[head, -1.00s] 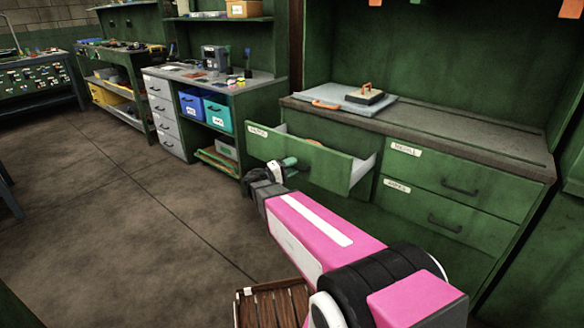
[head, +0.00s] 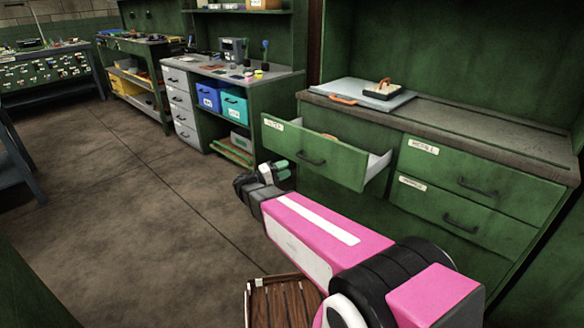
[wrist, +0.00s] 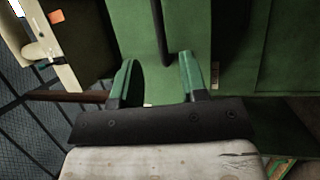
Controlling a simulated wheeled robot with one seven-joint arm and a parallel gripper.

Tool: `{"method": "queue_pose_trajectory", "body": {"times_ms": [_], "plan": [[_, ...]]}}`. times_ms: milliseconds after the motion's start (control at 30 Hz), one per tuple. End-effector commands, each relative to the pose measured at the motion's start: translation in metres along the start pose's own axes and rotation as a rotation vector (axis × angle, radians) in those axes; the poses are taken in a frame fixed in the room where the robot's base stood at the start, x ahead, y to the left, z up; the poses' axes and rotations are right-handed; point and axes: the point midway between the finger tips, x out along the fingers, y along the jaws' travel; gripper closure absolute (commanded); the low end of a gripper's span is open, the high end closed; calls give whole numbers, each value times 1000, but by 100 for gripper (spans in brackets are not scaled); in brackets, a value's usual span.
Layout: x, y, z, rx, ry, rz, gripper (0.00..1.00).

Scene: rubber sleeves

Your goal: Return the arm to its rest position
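My gripper (head: 279,171) is at the end of my pink arm, in front of and a little below the open drawer (head: 312,158) of the green cabinet. In the wrist view its two green fingers (wrist: 158,80) stand apart with nothing between them. A dark bar handle on a green front shows beyond the fingers in that view. The gripper looks clear of the drawer front in the head view. The drawer is pulled out, and an orange thing (head: 330,137) shows a little over its front edge.
A wooden slatted crate (head: 284,303) is below my arm. The cabinet top (head: 470,128) holds a grey board with an orange handle and a small block with a handle. A workbench with blue bins (head: 208,97) stands further back.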

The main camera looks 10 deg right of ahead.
Motion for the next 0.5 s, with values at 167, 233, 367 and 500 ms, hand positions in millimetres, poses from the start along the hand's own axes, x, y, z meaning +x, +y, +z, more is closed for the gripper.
{"method": "queue_pose_trajectory", "body": {"times_ms": [167,233,367,500], "plan": [[-5,0,0,0,0,0,60],[-5,0,0,0,0,0,60],[-5,0,0,0,0,0,60],[-1,-2,4,-8,-8,-20,60]]}}
